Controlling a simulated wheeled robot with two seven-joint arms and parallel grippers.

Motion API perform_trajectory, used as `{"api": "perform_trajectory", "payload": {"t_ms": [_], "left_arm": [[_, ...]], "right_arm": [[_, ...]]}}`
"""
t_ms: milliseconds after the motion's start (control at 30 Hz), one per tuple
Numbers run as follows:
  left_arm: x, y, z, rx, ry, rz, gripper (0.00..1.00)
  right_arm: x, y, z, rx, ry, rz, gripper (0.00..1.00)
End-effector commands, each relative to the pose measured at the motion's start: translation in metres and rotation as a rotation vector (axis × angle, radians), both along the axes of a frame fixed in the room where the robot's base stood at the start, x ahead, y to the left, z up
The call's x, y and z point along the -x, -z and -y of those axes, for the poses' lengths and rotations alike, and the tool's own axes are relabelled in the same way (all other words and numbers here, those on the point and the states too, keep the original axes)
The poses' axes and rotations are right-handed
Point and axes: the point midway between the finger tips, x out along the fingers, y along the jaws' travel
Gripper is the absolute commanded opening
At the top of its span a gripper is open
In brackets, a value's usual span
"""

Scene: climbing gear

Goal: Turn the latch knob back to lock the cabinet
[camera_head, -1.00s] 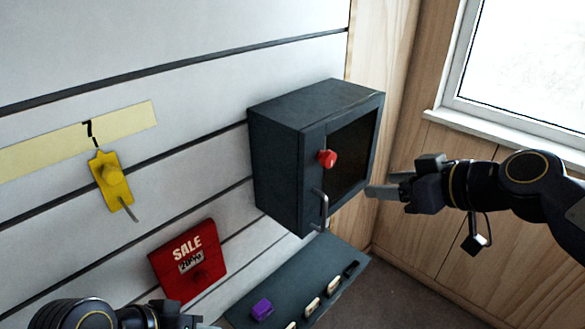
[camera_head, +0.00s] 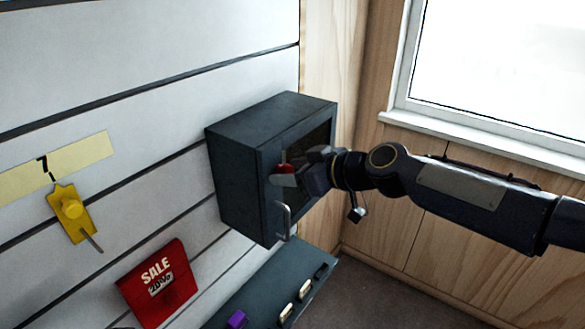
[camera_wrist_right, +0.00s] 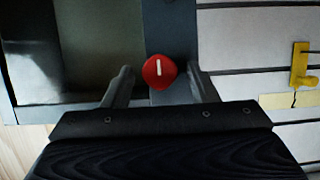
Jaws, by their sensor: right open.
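The dark grey cabinet (camera_head: 238,185) is mounted on the slatted wall with its door closed. The red latch knob (camera_head: 285,169) on its front is partly hidden by my right gripper (camera_head: 292,168) in the head view. In the right wrist view the knob (camera_wrist_right: 159,71) has a white mark pointing nearly straight up. My right gripper (camera_wrist_right: 160,82) is open, one finger on each side of the knob, with gaps still showing. The metal door handle (camera_head: 284,221) is below the knob. My left gripper is not in view.
A dark shelf (camera_head: 262,283) with a purple item (camera_head: 236,319) and small tags lies below the cabinet. A red sale sign (camera_head: 160,284) and a yellow wall piece (camera_head: 70,212) are to the left. A window (camera_head: 500,70) is at the right.

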Motion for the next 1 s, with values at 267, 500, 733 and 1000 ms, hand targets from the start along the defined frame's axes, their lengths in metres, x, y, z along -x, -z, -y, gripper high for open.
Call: {"api": "perform_trajectory", "payload": {"t_ms": [267,500,733,1000], "left_arm": [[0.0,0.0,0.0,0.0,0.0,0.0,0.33],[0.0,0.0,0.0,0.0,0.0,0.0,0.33],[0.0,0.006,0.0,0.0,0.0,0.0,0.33],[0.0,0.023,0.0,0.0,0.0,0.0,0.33]], "right_arm": [[0.0,0.0,0.0,0.0,0.0,0.0,0.31],[0.0,0.0,0.001,-0.001,0.0,-0.001,0.1],[0.0,0.001,0.001,-0.023,0.001,-0.031,0.1],[-0.002,0.004,0.002,-0.119,0.002,-0.162,0.1]]}}
